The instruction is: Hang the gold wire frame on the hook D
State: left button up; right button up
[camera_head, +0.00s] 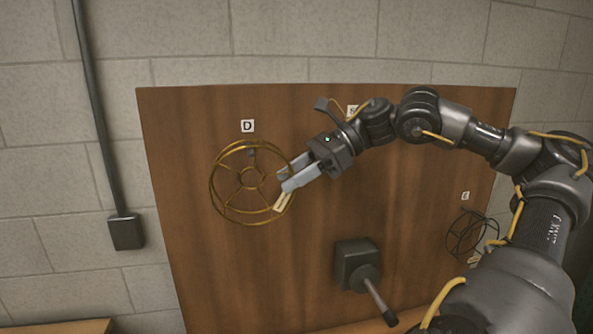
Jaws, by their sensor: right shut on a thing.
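The gold wire frame (216,201) is a round cage with spokes and a small inner ring. It is in front of the wooden board, just below the label D (247,126). A small dark piece, likely hook D (252,153), shows inside the frame's upper part. I cannot tell whether the frame rests on it. My right gripper (284,194) is shut on the right side of the frame, near a pale tag (283,201). My left gripper is not in view.
The upright wooden board (215,280) stands before a block wall. A dark wire frame (462,236) is at the board's right, below another label (465,196). A dark block with a rod (357,262) sticks out at the lower middle. A conduit box (126,232) is on the wall.

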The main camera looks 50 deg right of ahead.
jog(key=shift+w+d+p, duration=0.7)
jog(key=shift+w+p, duration=0.15)
jog(key=shift+w, duration=0.05)
jog(key=shift+w+d+f+b, duration=0.35)
jog(key=shift+w+f+b, duration=0.05)
jog(key=shift+f, duration=0.2)
jog(key=shift+w+d+f+b, duration=0.1)
jog(key=shift+f+b, duration=0.15)
jog(key=shift+b, duration=0.1)
jog(key=o, duration=1.2)
jog(key=shift+o, duration=0.2)
